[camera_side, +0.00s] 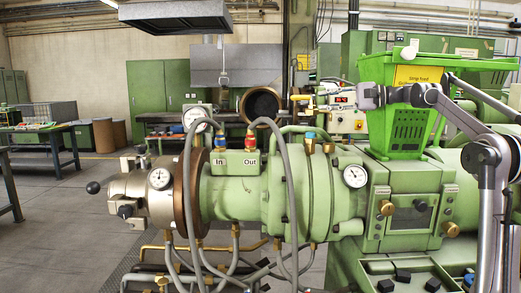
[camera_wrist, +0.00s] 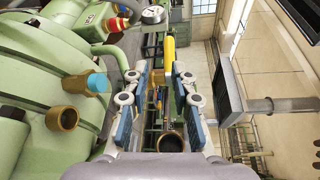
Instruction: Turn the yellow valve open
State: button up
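A yellow handle (camera_wrist: 168,50), which looks like the valve, shows in the wrist view beyond my fingertips, slightly right of the middle. My gripper (camera_wrist: 161,72) is open, with its blue-padded fingers apart on both sides of the view. No object is held between them. The handle appears past the tips; I cannot tell the exact gap or whether anything touches. In the side view my gripper (camera_side: 326,94) is small, above the green machine's barrel, and its finger details are unclear.
The green extruder (camera_side: 340,190) fills the middle of the side view, with grey hoses (camera_side: 289,190) arching over it. A blue-capped brass fitting (camera_wrist: 92,83) stands left of my gripper in the wrist view. A green hopper (camera_side: 408,125) rises near my arm.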

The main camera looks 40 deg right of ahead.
jog(key=s+a+f+n+g+h, duration=0.1)
jog(key=s+a+f+n+g, duration=0.2)
jog(key=a+f, duration=0.8)
jog(key=s+a+f+n+g+h, duration=0.1)
jog(key=s+a+f+n+g, duration=0.2)
jog(key=a+f, duration=0.8)
jog(key=shift+s+a+f+n+g+h, duration=0.15)
jog(key=shift+s+a+n+g+h, duration=0.25)
jog(key=shift+a+n+g, duration=0.45)
jog(key=shift+o, duration=1.4)
jog(key=w+d+r+m+t, duration=0.2)
jog(key=d+r, duration=0.2)
jog(key=r, duration=0.2)
jog(key=w+d+r+m+t+h, duration=0.1)
jog(key=w+d+r+m+t, duration=0.2)
jog(key=r, duration=0.3)
jog(key=shift+d+r+m+h, duration=0.3)
jog(key=shift+d+r+m, duration=0.1)
jog(key=shift+d, duration=0.4)
jog(key=m+t+h, duration=0.3)
jog(key=m+h, duration=0.1)
jog(key=m, duration=0.3)
send_near(301, 97)
jog(key=x, duration=1.1)
